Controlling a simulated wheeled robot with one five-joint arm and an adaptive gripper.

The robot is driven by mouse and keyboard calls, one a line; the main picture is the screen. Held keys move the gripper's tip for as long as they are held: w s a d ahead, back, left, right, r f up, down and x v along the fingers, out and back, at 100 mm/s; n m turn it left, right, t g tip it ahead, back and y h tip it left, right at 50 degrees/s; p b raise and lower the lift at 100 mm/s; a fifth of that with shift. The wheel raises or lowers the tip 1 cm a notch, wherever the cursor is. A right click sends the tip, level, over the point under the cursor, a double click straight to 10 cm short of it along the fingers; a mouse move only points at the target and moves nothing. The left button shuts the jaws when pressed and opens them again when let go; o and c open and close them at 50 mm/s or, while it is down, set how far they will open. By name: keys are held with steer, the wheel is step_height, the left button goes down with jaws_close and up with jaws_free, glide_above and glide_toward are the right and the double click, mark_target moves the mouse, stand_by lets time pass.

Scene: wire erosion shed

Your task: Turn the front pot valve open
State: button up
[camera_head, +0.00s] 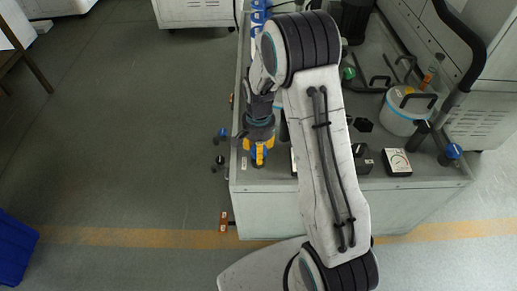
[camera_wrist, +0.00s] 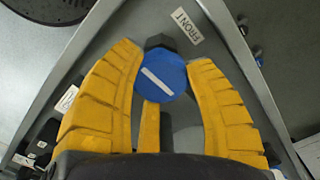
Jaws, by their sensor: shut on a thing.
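The front pot valve has a round blue knob (camera_wrist: 160,76) with a white line across its face, slanting from upper left to lower right in the wrist view. A white label reading FRONT (camera_wrist: 183,27) lies beside it. My gripper (camera_wrist: 166,62) has its yellow fingers shut on the knob, one on each side. In the head view my gripper (camera_head: 259,156) is over the front left corner of the grey bench (camera_head: 262,183) and hides most of the knob.
Another blue knob (camera_head: 453,151) is at the bench's right front corner. A white lidded pot (camera_head: 402,116), a dial gauge (camera_head: 397,162) and a green knob (camera_head: 348,73) are on the bench. A blue bin (camera_head: 14,250) stands at lower left. The floor left of the bench is mostly clear.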

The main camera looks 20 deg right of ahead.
steer(key=shift+c, duration=1.4)
steer(key=n, duration=0.3)
steer(key=shift+f+n+b, duration=0.15)
steer(key=shift+n+b, duration=0.25)
steer(key=n, duration=0.4)
steer(key=shift+s+n+b, duration=0.1)
steer(key=shift+n+b, duration=0.2)
steer(key=shift+b, duration=0.05)
steer(key=n, duration=0.5)
steer(key=shift+s+b, duration=0.1)
steer(key=shift+b, duration=0.2)
steer(key=shift+n, duration=2.2)
